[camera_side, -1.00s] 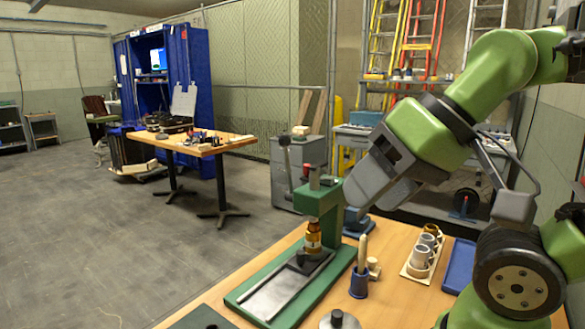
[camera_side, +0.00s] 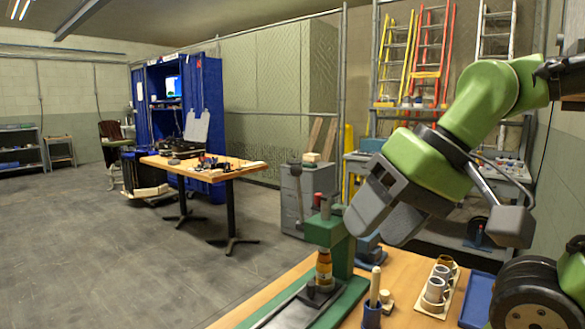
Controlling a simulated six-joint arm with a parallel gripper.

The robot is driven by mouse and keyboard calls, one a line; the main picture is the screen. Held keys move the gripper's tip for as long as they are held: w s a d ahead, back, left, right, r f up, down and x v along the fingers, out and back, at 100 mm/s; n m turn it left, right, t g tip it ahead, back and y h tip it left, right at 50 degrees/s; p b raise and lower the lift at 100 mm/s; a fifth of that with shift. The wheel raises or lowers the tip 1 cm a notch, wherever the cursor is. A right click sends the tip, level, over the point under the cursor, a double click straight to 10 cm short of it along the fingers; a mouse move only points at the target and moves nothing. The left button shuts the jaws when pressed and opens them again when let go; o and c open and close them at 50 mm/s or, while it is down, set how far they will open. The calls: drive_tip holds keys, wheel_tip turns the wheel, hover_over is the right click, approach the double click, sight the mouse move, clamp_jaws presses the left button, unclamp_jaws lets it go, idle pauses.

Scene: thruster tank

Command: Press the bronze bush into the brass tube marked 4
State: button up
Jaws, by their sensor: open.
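The green arbor press (camera_side: 330,232) stands on the wooden bench, its lever (camera_side: 296,182) upright at its left with a dark knob. A brass-coloured tube (camera_side: 324,272) stands upright under the ram. I cannot make out a bush apart from it, nor whether the ram touches it. A rack (camera_side: 430,308) to the right holds several grey tubes (camera_side: 435,290) and a brass-coloured one (camera_side: 446,261) at the back. No number is legible. My gripper (camera_side: 377,231) is open and empty, pointing down-left, above and to the right of the press in the picture.
A blue cup (camera_side: 372,316) with a pale stick and a small pale part (camera_side: 386,298) stand between press and rack. A blue tray (camera_side: 478,301) lies right of the rack. Another wooden table (camera_side: 205,167) stands behind, away from the bench.

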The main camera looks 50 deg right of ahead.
drive_tip(key=w+d+m+g+y, duration=0.1)
drive_tip(key=w+m+g+y, duration=0.1)
drive_tip(key=w+m+y, duration=0.35)
drive_tip(key=m+t+y, duration=0.2)
drive_tip(key=m+t, duration=0.9)
drive_tip(key=m, duration=0.5)
approach(299, 171)
drive_tip(key=w, duration=0.3)
drive_tip(key=x, duration=1)
drive_tip(key=shift+s+a+f, duration=0.1)
drive_tip(key=shift+s+a, duration=0.05)
drive_tip(key=shift+a, duration=0.05)
drive_tip(key=shift+c, duration=0.2)
clamp_jaws()
